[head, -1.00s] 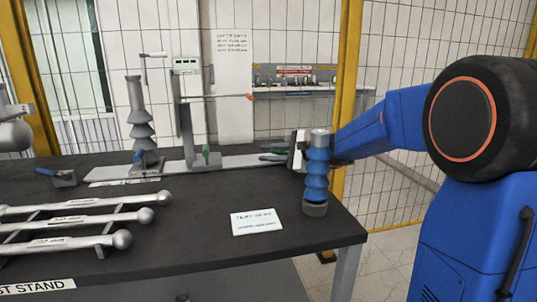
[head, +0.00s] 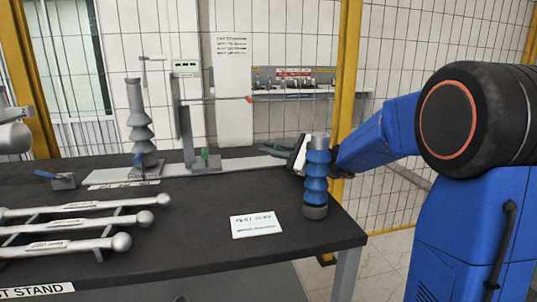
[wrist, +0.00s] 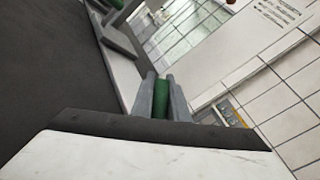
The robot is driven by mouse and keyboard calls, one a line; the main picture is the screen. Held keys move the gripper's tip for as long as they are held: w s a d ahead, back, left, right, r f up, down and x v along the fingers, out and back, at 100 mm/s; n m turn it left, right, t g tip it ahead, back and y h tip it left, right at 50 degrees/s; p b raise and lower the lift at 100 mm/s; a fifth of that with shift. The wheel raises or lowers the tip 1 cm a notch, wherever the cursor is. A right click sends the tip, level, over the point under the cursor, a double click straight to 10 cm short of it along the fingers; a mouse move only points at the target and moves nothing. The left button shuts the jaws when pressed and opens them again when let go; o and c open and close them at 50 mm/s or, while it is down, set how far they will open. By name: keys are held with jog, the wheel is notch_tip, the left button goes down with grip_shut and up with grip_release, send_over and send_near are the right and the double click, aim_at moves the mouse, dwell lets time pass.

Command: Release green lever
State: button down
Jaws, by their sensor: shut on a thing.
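My gripper (wrist: 160,98) is shut on a green lever (wrist: 161,99) in the wrist view, with one grey finger on each side of it. In the head view my gripper's white body (head: 299,155) is partly hidden behind a blue ribbed bushing (head: 316,178), and the held lever cannot be made out there. Another green lever (head: 206,155) sits on the rail at the foot of the grey upright post, and one more green piece (head: 138,158) is at the base of the grey ribbed bushing (head: 138,115). A bit of green also shows at the top of the wrist view (wrist: 117,4).
The blue bushing stands upright on the dark table (head: 180,240), close to my arm. Several silver rods (head: 75,222) lie on a rack at left. A yellow post (head: 347,90) stands behind my arm.

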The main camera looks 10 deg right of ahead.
jog(key=shift+d+r+m+t+y, duration=0.5)
jog(key=shift+r+m+t, duration=0.3)
jog(key=shift+m, duration=0.2)
jog(key=shift+d+r+m+t+y, duration=0.2)
jog(key=shift+d+r+m+t, duration=0.3)
jog(key=shift+m, duration=0.2)
jog(key=shift+d+r+m+t+y, duration=0.25)
jog(key=shift+d+m+t, duration=0.1)
jog(key=shift+m+t, duration=0.3)
jog(key=c, duration=2)
grip_release()
jog(key=v, duration=0.6)
jog(key=shift+d+r, duration=0.15)
jog(key=shift+r, duration=0.05)
jog(key=s+d, duration=0.7)
jog(key=s, duration=0.1)
jog(key=shift+d, duration=0.2)
